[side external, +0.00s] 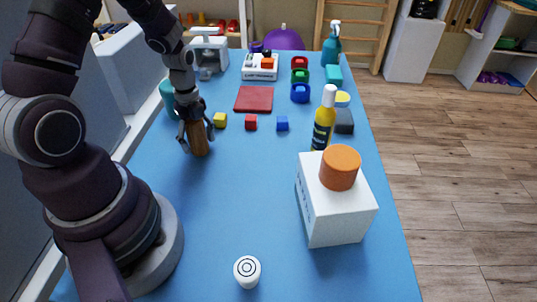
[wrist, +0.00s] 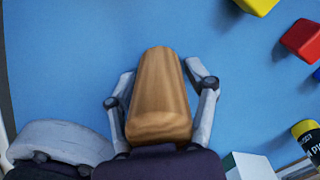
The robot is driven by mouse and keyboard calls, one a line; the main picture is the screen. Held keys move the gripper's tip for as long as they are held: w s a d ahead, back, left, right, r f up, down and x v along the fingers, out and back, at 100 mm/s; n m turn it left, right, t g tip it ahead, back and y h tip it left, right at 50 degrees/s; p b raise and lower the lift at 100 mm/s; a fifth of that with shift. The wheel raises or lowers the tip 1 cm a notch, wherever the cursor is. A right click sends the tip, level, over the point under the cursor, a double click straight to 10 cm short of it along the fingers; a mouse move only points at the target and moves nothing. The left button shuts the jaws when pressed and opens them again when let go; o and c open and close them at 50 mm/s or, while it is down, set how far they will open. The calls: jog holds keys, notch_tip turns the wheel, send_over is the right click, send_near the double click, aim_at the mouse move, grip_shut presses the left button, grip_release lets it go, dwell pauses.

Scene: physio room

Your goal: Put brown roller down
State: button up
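The brown roller (side external: 198,139) is upright between the fingers of my gripper (side external: 193,122) in the side view. Its lower end is at or just above the blue table top (side external: 240,200); I cannot tell whether it touches. In the wrist view, the wood-coloured roller (wrist: 158,95) fills the space between the two fingers of my gripper (wrist: 160,70), which close on it from both sides.
A yellow block (side external: 220,120), red block (side external: 251,122) and blue block (side external: 282,124) lie right of the roller. A yellow bottle (side external: 323,125) and a white box (side external: 335,210) with an orange cylinder (side external: 341,167) stand further right.

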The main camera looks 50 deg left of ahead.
jog(key=o, duration=0.4)
jog(key=shift+r, duration=0.1)
notch_tip(320, 180, up, 12)
jog(key=shift+f, duration=0.25)
jog(key=shift+d+r, duration=0.1)
jog(key=shift+r, duration=0.25)
jog(key=shift+s+d+r+n+t, duration=0.6)
jog(key=shift+d+r+n+t, duration=0.5)
jog(key=shift+d+n, duration=1.45)
jog(key=shift+s+d+r+n+t, duration=0.7)
jog(key=shift+d+r+n, duration=0.75)
jog(key=shift+n, duration=2)
jog(key=shift+s+d+r+n+t, duration=0.55)
jog(key=shift+d+r+n+t, duration=0.55)
jog(key=shift+d+n, duration=1.45)
jog(key=shift+a+r+n, duration=0.1)
jog(key=shift+a+n, duration=0.35)
